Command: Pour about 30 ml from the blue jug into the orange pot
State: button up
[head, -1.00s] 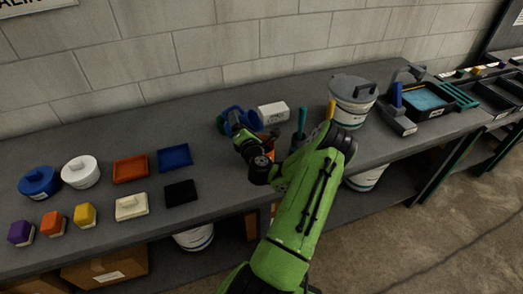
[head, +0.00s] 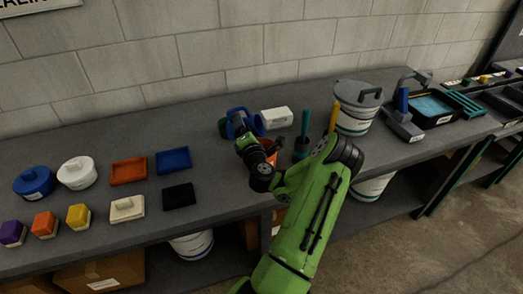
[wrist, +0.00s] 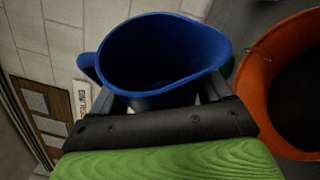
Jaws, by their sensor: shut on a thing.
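The blue jug (head: 258,124) is in my gripper (head: 242,130) over the bench, partly hidden by the gripper in the head view. In the wrist view the jug (wrist: 150,55) shows its open mouth, with its handle at left and its spout at right. The gripper (wrist: 165,105) is shut on its near side. No liquid can be made out inside. The orange pot (head: 271,146) is just right of the gripper, partly hidden by my arm. In the wrist view the pot (wrist: 256,88) is open, dark inside, right of the jug and apart from it.
A white box (head: 277,118), a teal-handled tool (head: 304,130) and a large lidded bucket (head: 356,108) stand close by to the right. Blue (head: 34,181) and white (head: 77,172) lidded pots, trays and small blocks are at left.

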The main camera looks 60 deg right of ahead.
jog(key=shift+s+r+m+b, duration=0.15)
jog(key=shift+r+m+b, duration=0.05)
jog(key=shift+m+b, duration=0.4)
jog(key=shift+r, duration=0.15)
jog(key=shift+w, duration=1.45)
jog(key=shift+a+h, duration=0.1)
jog(key=shift+h, duration=0.2)
jog(key=shift+w+m, duration=0.15)
jog(key=shift+m, duration=0.15)
jog(key=shift+f+m+b, duration=0.25)
jog(key=shift+m+b, duration=0.05)
jog(key=shift+b, duration=0.1)
